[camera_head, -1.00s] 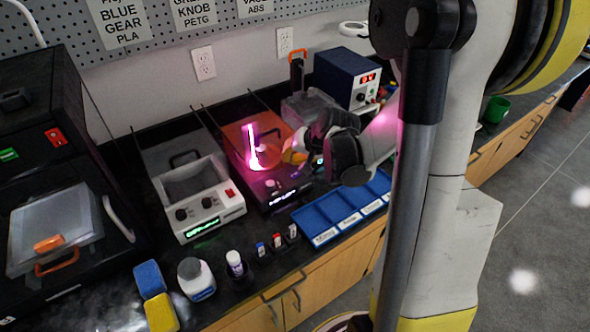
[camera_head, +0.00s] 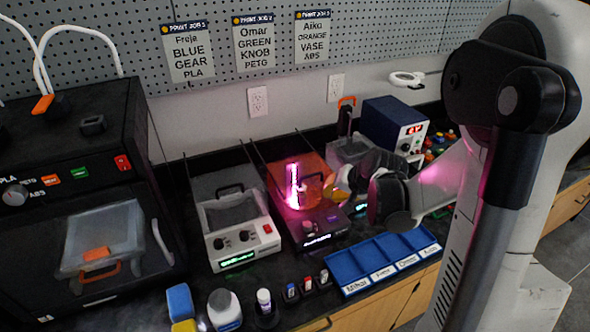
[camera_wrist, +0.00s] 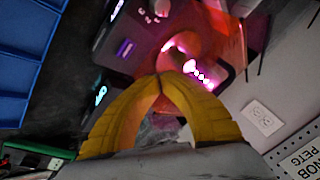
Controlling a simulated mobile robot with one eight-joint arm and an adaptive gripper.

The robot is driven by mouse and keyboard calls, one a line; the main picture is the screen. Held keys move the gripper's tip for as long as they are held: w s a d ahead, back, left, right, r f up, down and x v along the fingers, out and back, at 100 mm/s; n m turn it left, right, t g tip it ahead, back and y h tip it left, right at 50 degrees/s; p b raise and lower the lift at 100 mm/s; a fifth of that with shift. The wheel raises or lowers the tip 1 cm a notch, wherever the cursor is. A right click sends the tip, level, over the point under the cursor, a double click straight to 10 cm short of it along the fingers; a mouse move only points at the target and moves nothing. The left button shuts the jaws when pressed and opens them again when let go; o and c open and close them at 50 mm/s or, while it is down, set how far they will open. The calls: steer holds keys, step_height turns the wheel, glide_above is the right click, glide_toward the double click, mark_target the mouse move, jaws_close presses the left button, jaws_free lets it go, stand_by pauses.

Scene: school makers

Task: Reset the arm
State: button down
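My gripper (camera_head: 329,190) is in front of the glowing orange-lidded machine (camera_head: 311,172) in the head view, at that machine's right side. In the wrist view the two yellow fingers of my gripper (camera_wrist: 158,78) curve together and their tips meet. Nothing shows between the tips. The glowing machine also shows beyond the fingertips in the wrist view (camera_wrist: 222,48). My arm comes in from the right and hides part of the bench behind it. I cannot tell the exact gap between the fingertips and the machine.
A blue labelled tray (camera_head: 352,274) lies on the bench below the arm. A blue power supply (camera_head: 390,119) stands behind it. A grey open-topped machine (camera_head: 238,240) is left of the glowing one, and a black printer (camera_head: 75,180) is at far left. Bottles and small vials line the front.

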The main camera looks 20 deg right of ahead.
steer(key=s+a+r+n, duration=0.3)
steer(key=s+a+r, duration=0.3)
steer(key=s, duration=0.3)
steer(key=s+a+r+n+h, duration=0.1)
steer(key=s+a+r+n, duration=0.3)
steer(key=s+a, duration=0.5)
steer(key=shift+w+v, duration=0.2)
steer(key=shift+v, duration=1)
steer(key=shift+r, duration=0.1)
